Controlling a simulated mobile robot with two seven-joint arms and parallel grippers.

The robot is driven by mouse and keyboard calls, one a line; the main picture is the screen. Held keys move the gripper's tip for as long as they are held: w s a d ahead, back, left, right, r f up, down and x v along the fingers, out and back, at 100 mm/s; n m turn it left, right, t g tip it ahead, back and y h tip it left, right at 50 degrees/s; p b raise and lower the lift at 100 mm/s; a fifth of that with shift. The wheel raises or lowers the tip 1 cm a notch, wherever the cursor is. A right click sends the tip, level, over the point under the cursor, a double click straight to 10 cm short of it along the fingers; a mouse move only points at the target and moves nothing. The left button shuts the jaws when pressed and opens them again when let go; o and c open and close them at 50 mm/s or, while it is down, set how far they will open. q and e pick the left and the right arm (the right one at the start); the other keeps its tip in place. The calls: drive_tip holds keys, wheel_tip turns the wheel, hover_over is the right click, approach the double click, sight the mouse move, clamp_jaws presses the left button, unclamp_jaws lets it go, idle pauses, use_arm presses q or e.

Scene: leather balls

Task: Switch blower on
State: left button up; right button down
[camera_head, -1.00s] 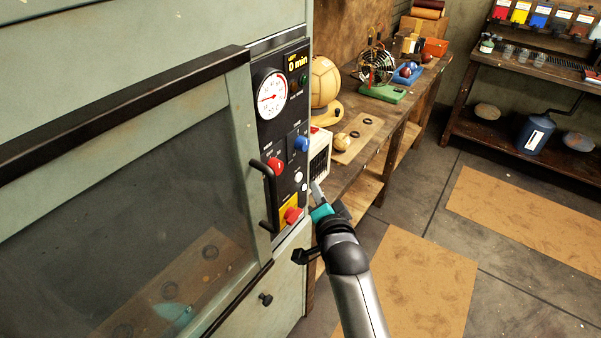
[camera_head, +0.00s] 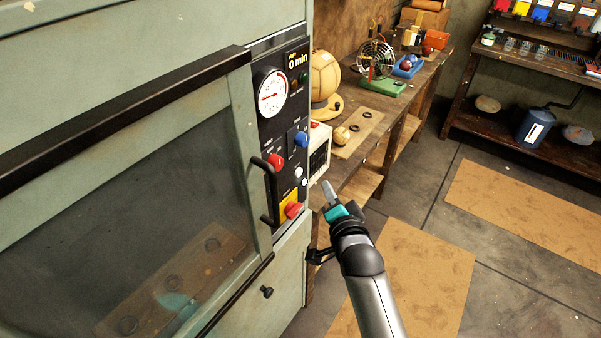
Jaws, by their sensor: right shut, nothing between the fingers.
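A green cabinet has a black control panel (camera_head: 283,140) on its right edge. The panel carries a round dial (camera_head: 272,94), a red knob (camera_head: 274,160), a blue knob (camera_head: 301,139), small white buttons (camera_head: 299,172) and a red knob on a yellow plate (camera_head: 294,209). Which control belongs to the blower cannot be read. My right gripper (camera_head: 328,190) is shut and empty, to the right of the panel and apart from it in the picture, near the height of the lower red knob. My left gripper is not in view.
The cabinet's windowed door has a black handle (camera_head: 268,190) beside the panel. A white box (camera_head: 319,152) stands just behind the panel. A workbench (camera_head: 385,125) holds a tan ball (camera_head: 325,75) and a fan (camera_head: 376,60). Open floor lies to the right.

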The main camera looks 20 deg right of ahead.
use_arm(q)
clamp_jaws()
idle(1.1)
